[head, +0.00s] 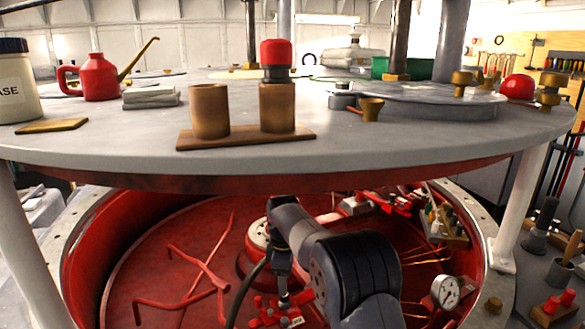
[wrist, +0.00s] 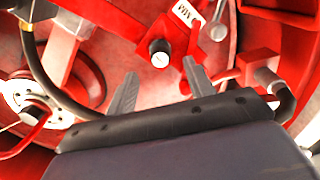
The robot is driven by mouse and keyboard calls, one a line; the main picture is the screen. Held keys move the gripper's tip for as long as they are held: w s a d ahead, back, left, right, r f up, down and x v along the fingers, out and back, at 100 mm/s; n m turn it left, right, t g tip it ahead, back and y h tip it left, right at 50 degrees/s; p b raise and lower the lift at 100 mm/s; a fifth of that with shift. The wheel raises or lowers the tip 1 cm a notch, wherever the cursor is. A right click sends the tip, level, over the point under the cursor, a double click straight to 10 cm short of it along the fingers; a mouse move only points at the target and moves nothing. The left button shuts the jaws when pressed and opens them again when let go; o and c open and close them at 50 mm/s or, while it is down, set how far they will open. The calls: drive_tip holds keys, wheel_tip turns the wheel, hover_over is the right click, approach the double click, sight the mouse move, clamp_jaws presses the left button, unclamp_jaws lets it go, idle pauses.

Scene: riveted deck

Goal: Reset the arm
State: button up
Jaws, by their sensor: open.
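My arm (head: 345,265) is bent inside the red round pit below the round grey table, its wrist part (head: 283,225) pointing down. My gripper (wrist: 160,85) shows in the wrist view with its two grey fingers apart and nothing between them. Beyond the fingertips is a red fitting with a dark-ringed pale end (wrist: 160,52) and a white tag marked MAX (wrist: 187,13). In the head view I cannot clearly make out the fingers among the red fittings.
The round table (head: 350,145) overhangs the pit. On it are a wooden stand (head: 245,138) with two brown cups, one topped by a red-and-black piece, and a red oil can (head: 98,80). Red pipes (head: 205,265), a gauge (head: 446,291) and a tray of parts (head: 445,222) crowd the pit.

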wheel_tip(320, 180, down, 5)
drive_tip(key=shift+r, duration=0.55)
drive_tip(key=shift+f, duration=0.1)
wheel_tip(320, 180, up, 10)
wheel_tip(320, 180, down, 11)
drive_tip(key=shift+r, duration=0.1)
wheel_tip(320, 180, up, 6)
drive_tip(key=shift+a+f+p, duration=0.1)
drive_tip(key=shift+f+p, duration=0.15)
drive_tip(key=shift+p, duration=1)
drive_tip(key=shift+r, duration=0.1)
